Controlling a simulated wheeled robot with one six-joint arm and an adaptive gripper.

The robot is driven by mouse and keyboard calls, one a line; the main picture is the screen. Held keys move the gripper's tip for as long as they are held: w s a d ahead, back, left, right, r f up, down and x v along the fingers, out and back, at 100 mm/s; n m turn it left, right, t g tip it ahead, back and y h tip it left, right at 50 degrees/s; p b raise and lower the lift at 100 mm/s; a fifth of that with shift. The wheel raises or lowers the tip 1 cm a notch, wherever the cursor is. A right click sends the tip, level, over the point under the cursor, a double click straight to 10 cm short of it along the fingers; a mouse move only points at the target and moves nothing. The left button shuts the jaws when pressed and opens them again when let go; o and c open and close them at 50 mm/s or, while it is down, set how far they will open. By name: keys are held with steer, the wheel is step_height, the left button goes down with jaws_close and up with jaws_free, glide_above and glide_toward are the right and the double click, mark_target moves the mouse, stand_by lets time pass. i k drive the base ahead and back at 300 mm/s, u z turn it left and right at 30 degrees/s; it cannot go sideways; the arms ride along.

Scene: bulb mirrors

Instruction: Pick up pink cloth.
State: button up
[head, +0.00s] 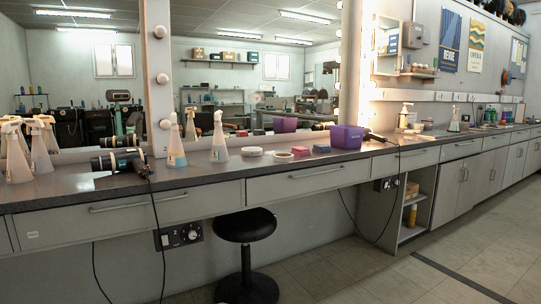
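A small folded pink cloth (300,151) lies on the dark counter (225,169), right of the middle of the head view. A folded blue cloth (321,149) lies just to its right. My gripper is not in view, and nothing is seen touching the pink cloth.
A purple bin (347,137) stands right of the cloths, with a dark hair dryer (374,137) beyond. A black stool (247,227) is below the counter front; floor (400,277) is clear at right.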

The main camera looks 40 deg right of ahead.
mark_target(300, 151)
steer(key=u, duration=0.85)
steer(key=i, duration=0.15)
steer(key=z, duration=1.2)
steer(key=i, duration=1.6)
steer(key=z, duration=1.8)
steer(key=i, duration=0.65)
steer(key=z, duration=0.6)
